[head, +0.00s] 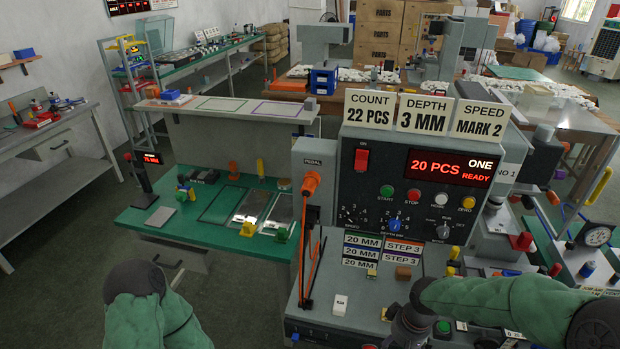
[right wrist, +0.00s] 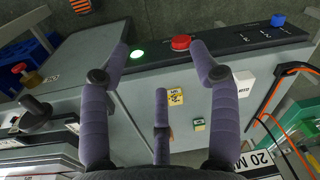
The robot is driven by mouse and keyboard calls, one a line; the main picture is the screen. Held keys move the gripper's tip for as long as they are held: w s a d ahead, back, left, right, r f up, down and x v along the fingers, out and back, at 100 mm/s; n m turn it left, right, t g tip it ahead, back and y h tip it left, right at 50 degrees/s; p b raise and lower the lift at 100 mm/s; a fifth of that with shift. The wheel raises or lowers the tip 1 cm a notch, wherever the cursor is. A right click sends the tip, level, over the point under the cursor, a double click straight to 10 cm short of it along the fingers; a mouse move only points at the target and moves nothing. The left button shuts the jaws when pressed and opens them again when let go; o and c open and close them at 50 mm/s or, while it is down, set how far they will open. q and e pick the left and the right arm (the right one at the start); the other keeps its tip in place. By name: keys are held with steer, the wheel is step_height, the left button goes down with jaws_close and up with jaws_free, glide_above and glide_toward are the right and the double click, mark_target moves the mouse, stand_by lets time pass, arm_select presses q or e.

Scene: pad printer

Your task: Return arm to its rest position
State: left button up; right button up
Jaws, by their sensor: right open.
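The grey pad printer's control panel (head: 370,185) fills the middle of the head view; its display (head: 450,167) reads "20 PCS ONE READY". My right arm (head: 490,305) comes in from the right over the printer's lower deck, its dark wrist at the bottom edge. My right gripper (right wrist: 160,60) shows in the right wrist view with its purple fingers spread and nothing between them. It is over the deck, near a lit green button (right wrist: 138,54) and a red button (right wrist: 181,42) on the front edge. My left arm (head: 150,310) is at the lower left; its gripper is not visible.
An orange-handled cable (head: 310,185) hangs at the panel's left. A green bench (head: 165,225) stands left, a gauge (head: 597,235) at the right. Open floor lies at the lower left.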

steer(key=s+a+f+m+y, duration=0.1)
steer(key=s+a+f, duration=0.4)
steer(key=f, duration=0.5)
steer(key=s+a+f+m+y, duration=0.2)
steer(key=s+a+f, duration=0.4)
steer(key=f, duration=0.4)
steer(key=shift+s+a+f+m, duration=0.15)
steer(key=shift+a+f+m, duration=0.25)
steer(key=shift+a+m, duration=0.15)
